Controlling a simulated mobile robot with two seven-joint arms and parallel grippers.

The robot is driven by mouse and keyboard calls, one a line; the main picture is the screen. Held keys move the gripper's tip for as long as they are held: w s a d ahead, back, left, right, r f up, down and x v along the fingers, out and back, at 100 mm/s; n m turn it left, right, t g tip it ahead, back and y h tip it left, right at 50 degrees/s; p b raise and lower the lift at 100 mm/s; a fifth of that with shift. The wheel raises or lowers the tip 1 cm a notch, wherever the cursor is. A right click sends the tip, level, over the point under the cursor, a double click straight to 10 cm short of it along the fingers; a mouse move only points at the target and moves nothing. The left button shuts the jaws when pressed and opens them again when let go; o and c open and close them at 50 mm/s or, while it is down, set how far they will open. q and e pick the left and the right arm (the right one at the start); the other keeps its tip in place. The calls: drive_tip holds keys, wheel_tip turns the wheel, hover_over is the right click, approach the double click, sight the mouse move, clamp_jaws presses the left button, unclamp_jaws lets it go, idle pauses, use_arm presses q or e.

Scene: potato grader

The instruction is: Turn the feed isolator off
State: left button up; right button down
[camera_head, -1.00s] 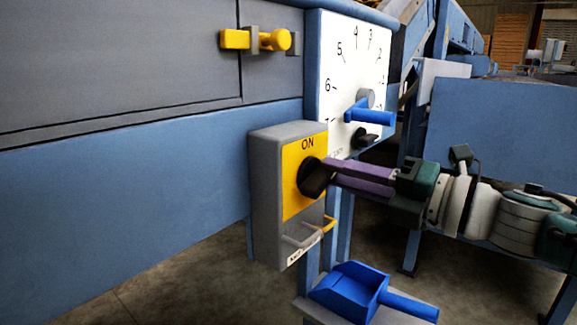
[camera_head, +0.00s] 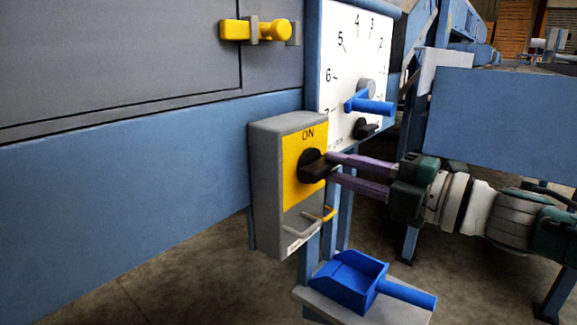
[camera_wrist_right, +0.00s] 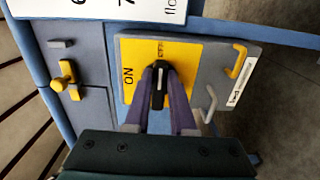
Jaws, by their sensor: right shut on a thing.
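The feed isolator is a grey box (camera_head: 268,190) with a yellow plate (camera_head: 292,197) marked ON and a black rotary knob (camera_head: 312,166). My right gripper (camera_head: 329,165) reaches in from the right, its purple fingers shut on the knob. In the right wrist view the two fingertips (camera_wrist_right: 160,72) sit on either side of the knob's black grip (camera_wrist_right: 159,86). My left gripper is not in view.
A white dial panel (camera_head: 345,50) with a blue lever (camera_head: 369,105) and a small black knob (camera_head: 366,128) is just above the box. A grey hasp (camera_head: 300,226) and yellow hook (camera_head: 327,214) stick out below the plate. A blue scoop (camera_head: 352,287) lies on a shelf below.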

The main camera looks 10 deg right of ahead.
drive_tip(key=c, duration=0.8)
unclamp_jaws()
drive_tip(key=shift+o, duration=0.2)
drive_tip(key=shift+s+d, duration=0.1)
drive_tip(key=shift+s+d, duration=0.25)
drive_tip(key=p+v, duration=0.2)
drive_tip(key=v, duration=0.7)
